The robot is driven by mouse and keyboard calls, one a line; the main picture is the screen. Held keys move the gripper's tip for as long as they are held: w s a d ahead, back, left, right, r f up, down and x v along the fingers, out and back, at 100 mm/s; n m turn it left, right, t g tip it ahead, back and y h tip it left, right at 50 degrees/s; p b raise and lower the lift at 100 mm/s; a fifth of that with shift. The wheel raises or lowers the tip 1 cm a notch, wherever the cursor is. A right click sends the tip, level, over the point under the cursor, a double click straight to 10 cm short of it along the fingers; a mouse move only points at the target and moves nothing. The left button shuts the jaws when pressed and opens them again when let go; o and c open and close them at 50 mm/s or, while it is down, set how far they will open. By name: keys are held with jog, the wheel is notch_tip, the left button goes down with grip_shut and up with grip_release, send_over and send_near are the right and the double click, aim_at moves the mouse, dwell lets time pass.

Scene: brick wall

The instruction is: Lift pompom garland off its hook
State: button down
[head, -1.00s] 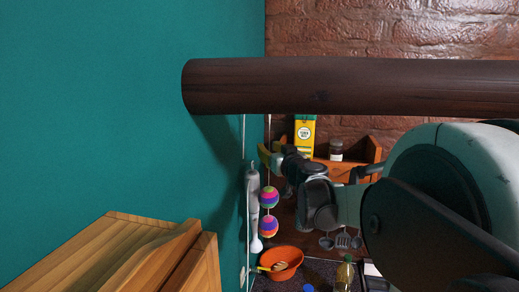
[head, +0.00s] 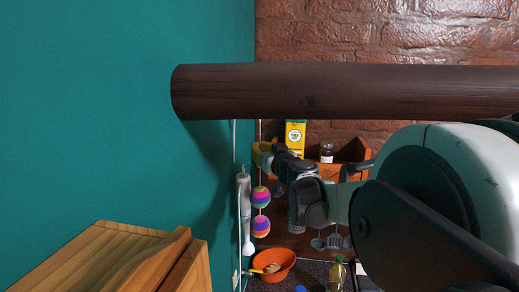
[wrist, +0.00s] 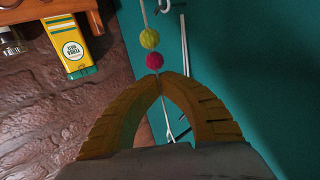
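The pompom garland (head: 261,227) hangs beside the teal wall, with two striped pompoms on a thin string. In the wrist view its pompoms (wrist: 149,38) look yellow-green and red. My gripper (head: 261,152) is at the string just above the upper pompom. In the wrist view the yellow ribbed fingertips of my gripper (wrist: 157,80) meet on the string next to the red pompom. The string runs on between the fingers.
A thick dark beam (head: 340,92) crosses above my arm. A white long-handled utensil (head: 245,212) hangs left of the garland. An orange bowl (head: 283,258) and a bottle (head: 337,275) are below. A yellow box (head: 295,136) and a jar (head: 326,153) stand behind. A wooden cabinet (head: 110,260) is at lower left.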

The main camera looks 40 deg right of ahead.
jog(key=shift+s+d, duration=0.1)
jog(key=shift+d, duration=0.05)
jog(key=shift+s+d, duration=1.35)
jog(key=shift+s, duration=0.25)
